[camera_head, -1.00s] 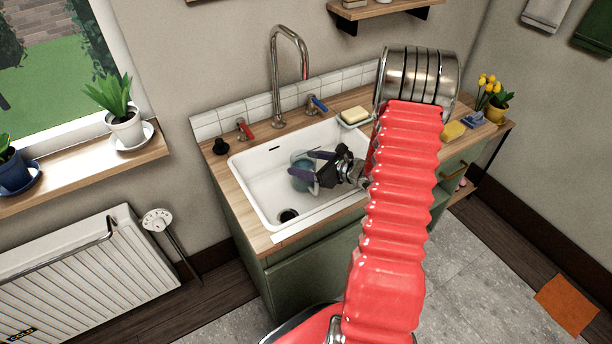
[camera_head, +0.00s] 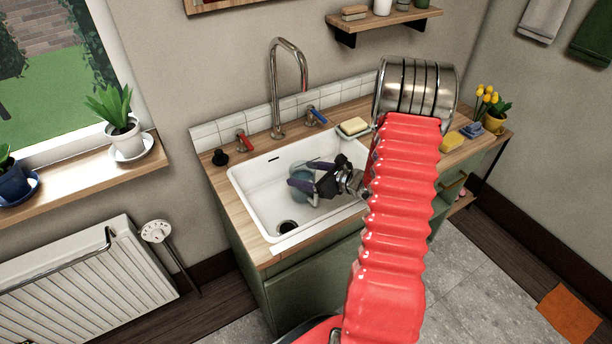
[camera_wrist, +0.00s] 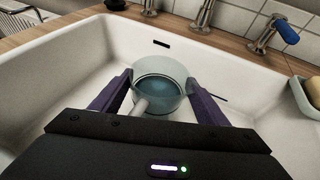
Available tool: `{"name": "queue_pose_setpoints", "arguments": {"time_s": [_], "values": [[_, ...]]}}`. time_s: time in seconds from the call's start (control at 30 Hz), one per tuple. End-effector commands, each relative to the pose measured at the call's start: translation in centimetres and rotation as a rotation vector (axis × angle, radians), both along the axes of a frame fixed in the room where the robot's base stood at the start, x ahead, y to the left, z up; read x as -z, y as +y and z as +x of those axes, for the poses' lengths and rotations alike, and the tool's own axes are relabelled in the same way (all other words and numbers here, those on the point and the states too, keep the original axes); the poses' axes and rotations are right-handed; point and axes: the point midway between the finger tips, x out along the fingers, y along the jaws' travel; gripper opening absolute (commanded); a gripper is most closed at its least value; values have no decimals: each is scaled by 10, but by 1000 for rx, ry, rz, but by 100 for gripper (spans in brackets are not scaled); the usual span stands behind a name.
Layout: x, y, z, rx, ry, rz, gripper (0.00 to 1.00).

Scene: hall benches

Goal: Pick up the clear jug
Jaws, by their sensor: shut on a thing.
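The clear jug (camera_wrist: 158,80) is a see-through, bluish vessel with a pale handle toward me in the wrist view. It is in or just above the white sink (camera_head: 262,182); I cannot tell whether its base touches the sink floor. It also shows in the head view (camera_head: 314,168), partly hidden by my gripper. My gripper (camera_wrist: 160,92) has its two purple fingers on either side of the jug, shut on it. In the head view my gripper (camera_head: 298,186) reaches in from the right.
A tall tap (camera_head: 303,75) stands behind the sink, with a red-handled tap (camera_head: 243,140) and a blue-handled tap (camera_head: 316,115). A soap dish with soap (camera_head: 353,127) sits at the sink's back right corner. The sink's left part around the drain (camera_head: 288,226) is free.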

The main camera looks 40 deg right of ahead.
Motion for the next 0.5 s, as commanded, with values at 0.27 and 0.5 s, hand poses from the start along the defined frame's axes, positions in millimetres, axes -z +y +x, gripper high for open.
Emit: {"name": "queue_pose_setpoints", "arguments": {"time_s": [0.27,0.5], "values": [[-12,-1,1,0,-4,-3,7],[-29,-1,1,1,-5,-3,7]]}}
